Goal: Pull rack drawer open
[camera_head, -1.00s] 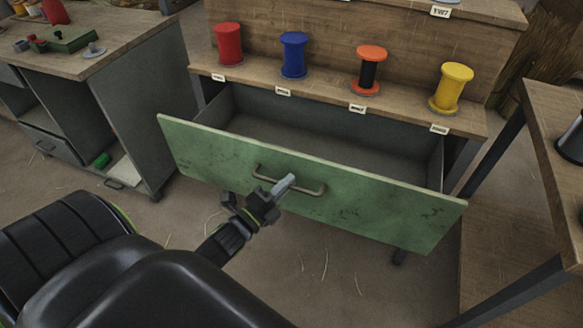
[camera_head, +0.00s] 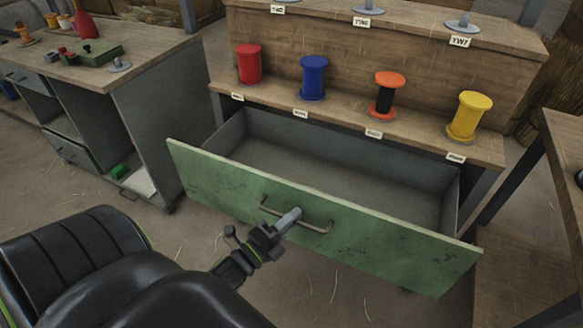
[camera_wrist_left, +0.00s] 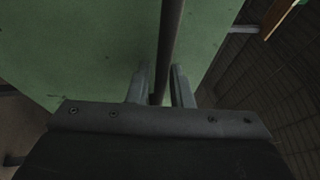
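The rack drawer (camera_head: 400,246) has a worn green front and a grey inside, and stands far out from under the rack's lower shelf. It looks empty. A metal bar handle (camera_head: 318,227) is fixed to the front; it also shows in the left wrist view (camera_wrist_left: 171,30). In the left wrist view, the bar runs between the two fingers (camera_wrist_left: 160,85), close to the right one. My right gripper is not in view.
Red (camera_head: 249,64), blue (camera_head: 313,77), orange-black (camera_head: 386,95) and yellow (camera_head: 467,116) spools stand on the rack shelf (camera_head: 345,122) above the drawer. A workbench (camera_head: 140,60) stands at the left, a wooden table (camera_head: 565,150) at the right. Bare floor lies before the drawer.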

